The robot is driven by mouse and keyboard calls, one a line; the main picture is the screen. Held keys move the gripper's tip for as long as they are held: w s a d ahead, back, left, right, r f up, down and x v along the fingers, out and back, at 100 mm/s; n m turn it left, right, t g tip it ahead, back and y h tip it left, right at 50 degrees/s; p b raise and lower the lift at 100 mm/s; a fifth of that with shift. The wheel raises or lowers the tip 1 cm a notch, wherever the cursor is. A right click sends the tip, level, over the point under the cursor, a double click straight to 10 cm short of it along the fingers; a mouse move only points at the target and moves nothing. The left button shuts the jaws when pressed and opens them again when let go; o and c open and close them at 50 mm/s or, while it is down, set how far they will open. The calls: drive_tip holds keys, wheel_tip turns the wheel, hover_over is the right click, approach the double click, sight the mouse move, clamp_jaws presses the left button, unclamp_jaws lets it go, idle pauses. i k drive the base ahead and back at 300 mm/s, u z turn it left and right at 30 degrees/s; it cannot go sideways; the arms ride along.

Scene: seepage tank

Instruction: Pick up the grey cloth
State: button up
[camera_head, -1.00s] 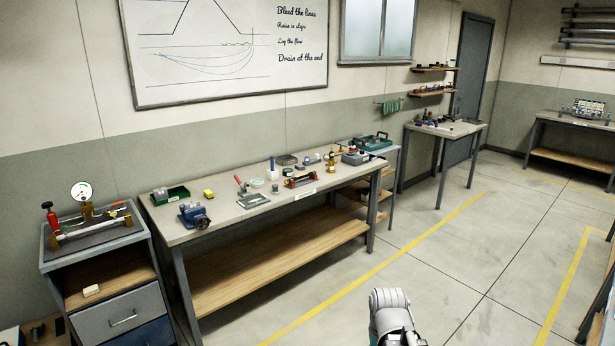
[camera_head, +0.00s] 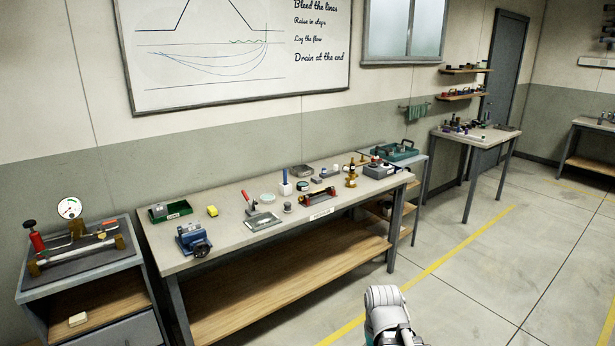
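I cannot make out a grey cloth for certain in the head view. A green cloth (camera_head: 417,111) hangs from a small wall rail below the window, left of the wall shelves. A small flat grey item (camera_head: 302,170) lies near the back edge of the long bench (camera_head: 232,236); it is too small to tell whether it is cloth or a dish. A white and grey part of my own arm shows at the bottom centre, in front of the bench. My gripper is out of the picture, and I see nothing held.
A drawer cabinet (camera_head: 88,291) with a gauge rig stands left. A farther table (camera_head: 477,136) stands right. The floor right of the bench is clear.

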sight(316, 179)
drive_tip(key=u, duration=0.15)
drive_tip(key=i, duration=3.3)
drive_tip(key=z, duration=0.1)
